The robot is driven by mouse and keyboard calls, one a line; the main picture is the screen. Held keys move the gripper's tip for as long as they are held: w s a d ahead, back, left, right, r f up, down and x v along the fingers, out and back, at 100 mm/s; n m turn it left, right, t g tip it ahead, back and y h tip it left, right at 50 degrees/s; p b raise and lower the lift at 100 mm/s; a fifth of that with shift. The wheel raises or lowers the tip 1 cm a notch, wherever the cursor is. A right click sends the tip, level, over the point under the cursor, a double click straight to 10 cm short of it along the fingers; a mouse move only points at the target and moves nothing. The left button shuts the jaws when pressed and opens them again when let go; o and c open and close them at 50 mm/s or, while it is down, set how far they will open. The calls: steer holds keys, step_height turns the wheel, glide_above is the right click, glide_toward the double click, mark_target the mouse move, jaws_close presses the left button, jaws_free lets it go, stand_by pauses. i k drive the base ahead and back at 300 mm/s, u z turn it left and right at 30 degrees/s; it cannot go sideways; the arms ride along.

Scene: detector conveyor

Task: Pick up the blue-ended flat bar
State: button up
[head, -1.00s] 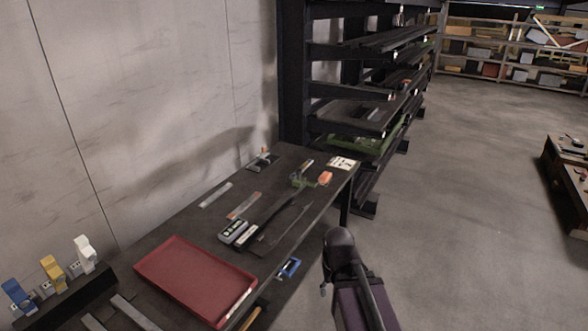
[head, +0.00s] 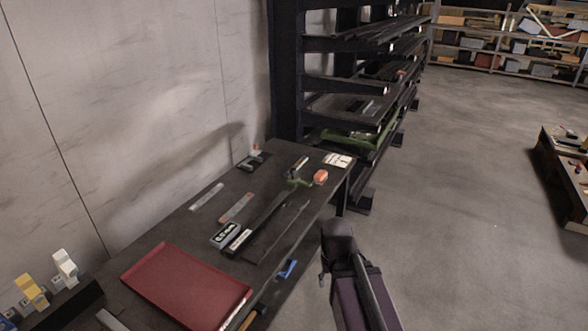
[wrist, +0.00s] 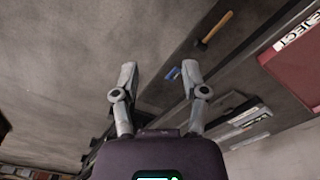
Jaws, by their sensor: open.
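I cannot make out a flat bar with a blue end for certain. A grey flat bar (head: 206,197) and a reddish flat bar (head: 237,207) lie side by side on the dark workbench (head: 170,225). Another grey bar (head: 110,320) is cut off at the lower edge.
A red tray (head: 185,287) lies on the near bench. Beyond it are a grey box (head: 225,235), dark strips, a green tool (head: 298,183) and an orange item (head: 320,176). A dark rack (head: 345,90) stands behind. Open floor (head: 450,220) lies to the right.

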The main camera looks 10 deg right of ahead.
mark_target(303, 159)
steer(key=z, duration=4.25)
steer(key=i, duration=0.1)
steer(key=u, duration=2.65)
steer(key=i, duration=2.05)
